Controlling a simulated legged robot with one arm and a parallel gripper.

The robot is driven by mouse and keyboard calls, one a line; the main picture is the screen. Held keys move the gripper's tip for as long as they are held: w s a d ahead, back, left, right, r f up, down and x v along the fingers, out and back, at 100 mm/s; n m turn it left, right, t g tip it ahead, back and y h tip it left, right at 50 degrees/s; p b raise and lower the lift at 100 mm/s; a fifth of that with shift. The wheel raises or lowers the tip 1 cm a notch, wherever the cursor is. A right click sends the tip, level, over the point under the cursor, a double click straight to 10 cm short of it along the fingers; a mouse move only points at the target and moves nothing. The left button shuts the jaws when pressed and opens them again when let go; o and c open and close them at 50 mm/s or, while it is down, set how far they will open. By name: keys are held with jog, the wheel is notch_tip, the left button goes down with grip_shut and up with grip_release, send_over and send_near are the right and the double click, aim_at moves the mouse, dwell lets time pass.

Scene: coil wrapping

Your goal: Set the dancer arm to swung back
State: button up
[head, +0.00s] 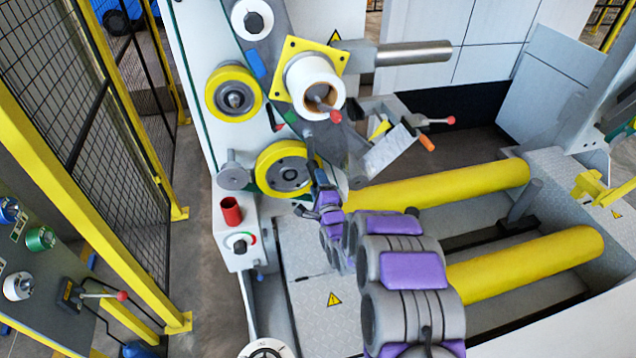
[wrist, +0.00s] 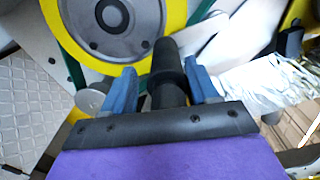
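A dark cylindrical grip (wrist: 165,62) with a collar stands between my gripper's two blue fingertips in the wrist view. It looks like the dancer arm's handle, though its join to the arm is hidden. My gripper (wrist: 161,88) is open around it, with a visible gap at the left finger; contact at the right finger is unclear. In the head view my gripper (head: 320,185) is beside the lower yellow-rimmed wheel (head: 285,168), at the machine's front. My purple-and-grey arm reaches there from the lower right. The wheel's rim also shows large in the wrist view (wrist: 130,62).
A white roll (head: 308,78) on a yellow square plate and another yellow-rimmed wheel (head: 233,92) sit above. Two long yellow rollers (head: 450,185) lie right. Yellow-framed fencing (head: 100,110) stands left.

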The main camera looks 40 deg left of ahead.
jog(key=shift+r, duration=0.15)
dwell(0.3)
jog(key=shift+s+d+r, duration=0.1)
jog(key=shift+d, duration=0.15)
jog(key=p+v, duration=0.1)
jog(key=v, duration=1.5)
jog(key=shift+s+d+f, duration=0.15)
jog(key=shift+d+f, duration=0.1)
jog(key=shift+f, duration=0.05)
